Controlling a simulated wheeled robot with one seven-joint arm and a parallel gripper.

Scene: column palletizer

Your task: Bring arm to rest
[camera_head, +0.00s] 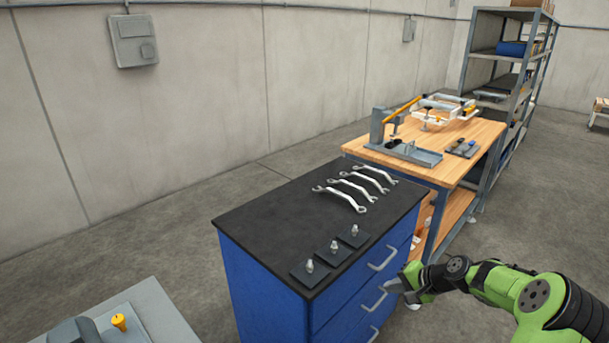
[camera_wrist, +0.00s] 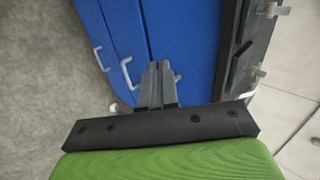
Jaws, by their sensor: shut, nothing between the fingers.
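My green arm reaches in from the lower right in the head view. My gripper (camera_head: 397,287) is beside the drawer front of the blue cabinet (camera_head: 262,283), close to a drawer handle (camera_head: 376,299). I cannot tell whether it touches the handle. In the wrist view my gripper (camera_wrist: 157,68) has its two grey fingers together with nothing between them. The blue drawer fronts (camera_wrist: 175,35) and a pale handle (camera_wrist: 126,73) show behind the fingers.
Several wrenches (camera_head: 341,193) and small plates with upright studs (camera_head: 332,247) lie on the black cabinet top. A wooden workbench (camera_head: 465,145) with a fixture stands behind, then a grey shelf rack (camera_head: 488,58). A grey surface (camera_head: 150,308) is at lower left.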

